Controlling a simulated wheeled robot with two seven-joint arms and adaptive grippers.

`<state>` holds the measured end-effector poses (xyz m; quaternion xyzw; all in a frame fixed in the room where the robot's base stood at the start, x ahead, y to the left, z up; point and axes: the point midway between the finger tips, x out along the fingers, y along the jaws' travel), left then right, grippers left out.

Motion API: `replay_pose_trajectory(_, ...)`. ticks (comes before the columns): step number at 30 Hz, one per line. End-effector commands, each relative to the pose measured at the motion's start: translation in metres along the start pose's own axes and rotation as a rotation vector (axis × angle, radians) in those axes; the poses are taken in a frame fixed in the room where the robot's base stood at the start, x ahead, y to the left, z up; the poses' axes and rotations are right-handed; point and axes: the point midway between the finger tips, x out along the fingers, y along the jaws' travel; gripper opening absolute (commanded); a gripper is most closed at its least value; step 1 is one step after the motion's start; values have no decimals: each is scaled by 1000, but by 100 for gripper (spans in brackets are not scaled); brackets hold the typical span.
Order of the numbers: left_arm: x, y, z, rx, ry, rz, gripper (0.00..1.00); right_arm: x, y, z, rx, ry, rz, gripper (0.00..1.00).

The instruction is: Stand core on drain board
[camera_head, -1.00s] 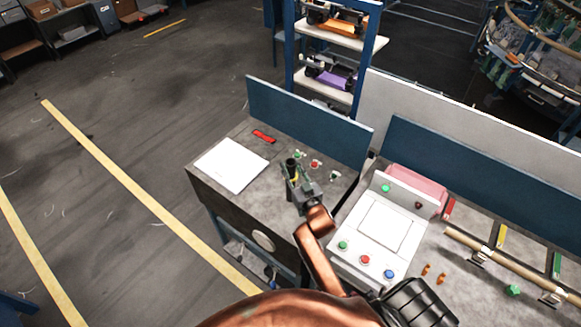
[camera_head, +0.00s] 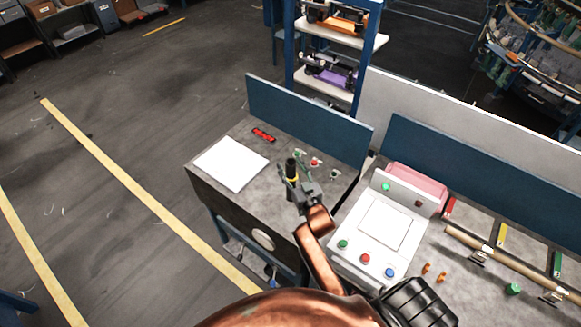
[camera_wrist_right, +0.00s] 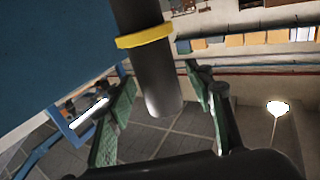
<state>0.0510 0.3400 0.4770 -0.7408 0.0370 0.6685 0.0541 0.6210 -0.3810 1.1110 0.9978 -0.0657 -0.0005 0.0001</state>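The core is a dark upright cylinder with a yellow band; its top (camera_head: 291,165) shows in the head view among the fingers of my right gripper (camera_head: 297,178). The right wrist view shows the core (camera_wrist_right: 150,75) between the two green fingers of the gripper (camera_wrist_right: 160,85), with a narrow gap on each side, so the gripper is open around it. A flat white board (camera_head: 232,163) lies to the left, apart from the core. My left gripper is out of view.
A red item (camera_head: 263,135) and small green and red parts (camera_head: 315,162) lie behind the core. A blue panel (camera_head: 305,122) closes the table's back. A white control box (camera_head: 375,235) with coloured buttons stands to the right. Grey table top is bare around the white board.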

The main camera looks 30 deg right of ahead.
Motion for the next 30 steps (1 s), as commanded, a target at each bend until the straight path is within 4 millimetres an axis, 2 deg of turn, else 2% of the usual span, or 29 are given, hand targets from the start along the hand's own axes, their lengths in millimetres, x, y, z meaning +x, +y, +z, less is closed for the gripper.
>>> replay_pose_trajectory(7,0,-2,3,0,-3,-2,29,-1,0,1,0,-1,0,49)
replay_pose_trajectory(11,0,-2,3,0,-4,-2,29,-10,0,2,0,-3,0,49)
replay_pose_trajectory(24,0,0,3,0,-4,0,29,-95,1,1,1,-3,1,49)
replay_pose_trajectory(30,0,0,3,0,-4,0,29,-116,0,0,0,-1,0,49)
